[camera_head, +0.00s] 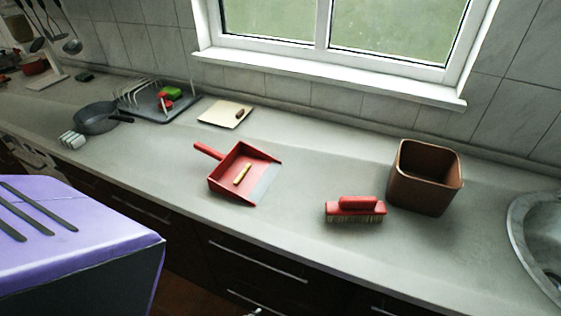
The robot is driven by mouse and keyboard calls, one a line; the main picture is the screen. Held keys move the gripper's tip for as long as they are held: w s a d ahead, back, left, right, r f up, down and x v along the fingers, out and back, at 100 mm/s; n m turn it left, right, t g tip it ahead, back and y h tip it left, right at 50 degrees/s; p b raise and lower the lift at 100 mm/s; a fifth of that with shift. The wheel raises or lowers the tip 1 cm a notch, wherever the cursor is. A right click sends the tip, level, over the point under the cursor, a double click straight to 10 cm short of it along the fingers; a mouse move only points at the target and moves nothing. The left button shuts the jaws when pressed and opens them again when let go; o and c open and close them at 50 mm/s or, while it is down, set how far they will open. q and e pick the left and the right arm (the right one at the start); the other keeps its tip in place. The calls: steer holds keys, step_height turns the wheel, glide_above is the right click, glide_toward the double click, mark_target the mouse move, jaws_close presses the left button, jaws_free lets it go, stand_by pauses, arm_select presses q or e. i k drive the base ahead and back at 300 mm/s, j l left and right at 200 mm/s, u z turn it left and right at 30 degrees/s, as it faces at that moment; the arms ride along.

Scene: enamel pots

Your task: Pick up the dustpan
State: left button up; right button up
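A red dustpan (225,183) lies on the grey counter left of the picture's middle. Its handle (208,151) points to the upper left, and its open edge faces the lower right. A small yellowish stick-like piece (242,174) lies in the pan. A red brush (356,207) with pale bristles stands on the counter to the right, apart from the dustpan.
A brown square bin (425,178) stands right of the brush, before a metal sink (540,235). A beige board (225,113), a dish rack (150,97) and a dark pan (97,117) stand behind and left. Counter between dustpan and brush is clear.

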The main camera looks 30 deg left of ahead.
mark_target(254, 184)
steer(key=j+z, duration=0.3)
steer(key=k+j+z, duration=0.15)
steer(key=j+z, duration=0.15)
steer(key=k+j+z, duration=0.15)
steer(key=j+z, duration=0.15)
steer(key=k+j+z, duration=0.2)
steer(key=j, duration=0.3)
steer(key=k+j+z, duration=0.2)
steer(key=k+j, duration=0.5)
steer(key=j, duration=0.15)
steer(key=k+j, duration=0.35)
steer(key=j, duration=0.15)
steer(key=z, duration=0.05)
